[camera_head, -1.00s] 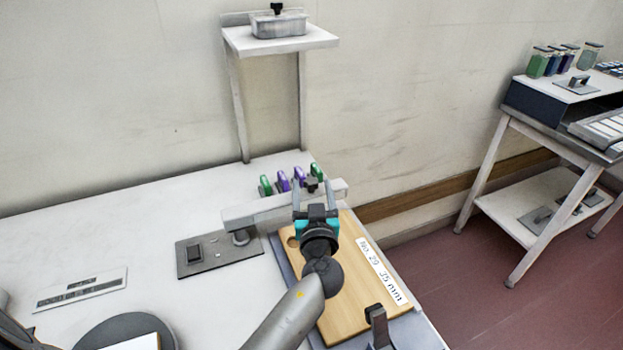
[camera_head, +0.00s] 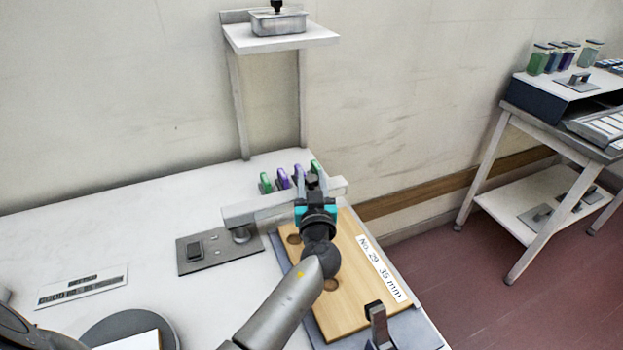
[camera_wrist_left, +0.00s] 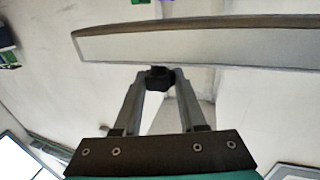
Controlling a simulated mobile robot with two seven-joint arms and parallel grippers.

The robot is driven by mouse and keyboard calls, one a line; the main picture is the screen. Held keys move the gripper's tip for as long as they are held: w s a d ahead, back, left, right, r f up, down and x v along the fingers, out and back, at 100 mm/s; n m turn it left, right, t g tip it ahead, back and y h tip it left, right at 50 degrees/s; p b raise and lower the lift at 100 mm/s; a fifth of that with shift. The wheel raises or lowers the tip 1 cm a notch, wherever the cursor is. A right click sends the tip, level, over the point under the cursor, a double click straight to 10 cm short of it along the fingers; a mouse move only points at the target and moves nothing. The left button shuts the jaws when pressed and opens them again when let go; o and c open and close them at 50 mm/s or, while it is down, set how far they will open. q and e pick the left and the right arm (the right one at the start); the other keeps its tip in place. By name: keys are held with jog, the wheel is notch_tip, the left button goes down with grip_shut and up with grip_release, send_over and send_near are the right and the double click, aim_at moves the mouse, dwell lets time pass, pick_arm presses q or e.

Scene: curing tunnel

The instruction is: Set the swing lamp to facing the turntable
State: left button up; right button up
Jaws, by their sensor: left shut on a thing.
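The swing lamp (camera_head: 262,209) is a long pale-grey bar on a short round post at the back of the bench. Its bar points right, over the far end of the wooden board. The bar also spans the top of the left wrist view (camera_wrist_left: 200,43). My left gripper (camera_head: 314,183) is at the bar's right part. In the left wrist view its fingers (camera_wrist_left: 159,80) are shut on a small black knob (camera_wrist_left: 158,75) on the lamp. A round dark-grey disc, apparently the turntable (camera_head: 112,324), is cut off at the lower left. My right gripper is not in view.
The wooden board (camera_head: 350,295), labelled "No. 29 35 mm", lies below my left arm with an upright clamp (camera_head: 378,322) at its near end. Green and purple pieces (camera_head: 283,180) stand behind the lamp. A switch plate (camera_head: 215,256) lies by its post. A shelf (camera_head: 285,42) rises behind.

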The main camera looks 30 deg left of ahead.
pick_arm(q)
grip_shut()
dwell(0.8)
